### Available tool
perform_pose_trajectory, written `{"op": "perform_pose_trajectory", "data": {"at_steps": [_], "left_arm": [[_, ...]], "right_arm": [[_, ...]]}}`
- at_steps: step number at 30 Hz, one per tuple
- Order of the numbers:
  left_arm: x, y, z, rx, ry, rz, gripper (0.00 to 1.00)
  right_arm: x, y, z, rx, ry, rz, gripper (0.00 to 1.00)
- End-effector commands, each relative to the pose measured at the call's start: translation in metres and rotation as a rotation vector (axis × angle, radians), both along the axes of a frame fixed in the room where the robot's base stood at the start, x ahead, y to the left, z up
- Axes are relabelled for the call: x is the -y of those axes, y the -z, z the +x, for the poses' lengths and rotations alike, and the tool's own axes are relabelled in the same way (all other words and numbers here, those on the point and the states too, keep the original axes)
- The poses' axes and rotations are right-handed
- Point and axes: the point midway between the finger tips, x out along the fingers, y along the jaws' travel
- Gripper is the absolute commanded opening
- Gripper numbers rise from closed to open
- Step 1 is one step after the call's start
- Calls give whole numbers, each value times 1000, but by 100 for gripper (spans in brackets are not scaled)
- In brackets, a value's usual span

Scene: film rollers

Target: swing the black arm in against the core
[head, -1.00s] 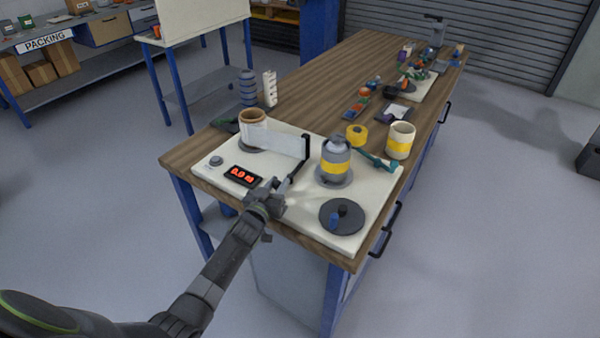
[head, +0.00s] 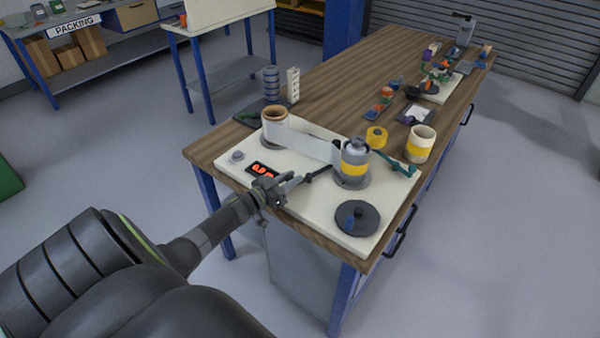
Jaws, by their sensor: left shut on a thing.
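The black arm (head: 320,173) lies low over the cream panel (head: 322,212), running from my left gripper towards the core. The core (head: 355,150) is a grey cylinder with a yellow band, upright on a grey disc. White film (head: 305,143) runs from the brown roll (head: 275,125) at the back left to the core's left side. The black arm's far end is close beside the core; I cannot tell if it touches. My left gripper (head: 292,184) is shut on the near end of the black arm, at the panel's front edge. My right gripper is not in view.
A black disc with a blue knob (head: 356,216) sits at the panel's front right. A red display (head: 262,170) is at its left.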

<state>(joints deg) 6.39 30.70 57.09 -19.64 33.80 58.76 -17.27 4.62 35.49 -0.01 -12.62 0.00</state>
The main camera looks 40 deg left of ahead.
Motion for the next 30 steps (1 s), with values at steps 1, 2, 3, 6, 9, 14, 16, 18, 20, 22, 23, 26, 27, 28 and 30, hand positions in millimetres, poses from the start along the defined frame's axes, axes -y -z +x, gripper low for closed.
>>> {"op": "perform_pose_trajectory", "data": {"at_steps": [1, 2, 3, 6, 9, 14, 16, 18, 20, 22, 23, 26, 27, 28, 30], "left_arm": [[-3, 1, -1, -5, -3, 2, 0], [-4, 1, -2, -5, -3, 2, 0], [-4, 1, -2, -5, -2, 2, 0], [-4, 1, -2, -5, -2, 1, 0], [-4, 1, -2, -5, -2, 1, 0], [-3, 1, -1, -4, -2, 1, 36], [-3, 0, -1, -4, -1, 1, 45], [-3, 0, -1, -3, 0, 1, 46], [-3, 0, -1, -3, 0, 1, 46], [-2, 0, -1, -2, 0, 0, 46], [-2, 0, -1, -2, 0, 0, 46], [-3, 0, -3, -2, 0, 0, 46], [-3, 0, -5, -2, 0, 0, 46], [-4, 1, -7, -2, 0, 0, 46], [-5, 1, -15, -3, 1, 1, 46]], "right_arm": [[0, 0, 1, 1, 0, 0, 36], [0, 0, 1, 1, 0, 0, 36], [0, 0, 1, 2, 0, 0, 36], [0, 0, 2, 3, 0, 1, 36], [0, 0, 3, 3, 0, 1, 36], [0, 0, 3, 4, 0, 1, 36], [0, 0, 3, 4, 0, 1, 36], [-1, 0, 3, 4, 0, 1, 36], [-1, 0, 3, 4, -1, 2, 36], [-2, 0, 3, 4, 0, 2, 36], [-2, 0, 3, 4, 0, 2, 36], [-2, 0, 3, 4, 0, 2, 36], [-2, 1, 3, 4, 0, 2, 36], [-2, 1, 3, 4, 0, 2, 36], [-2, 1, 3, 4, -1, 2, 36]]}}
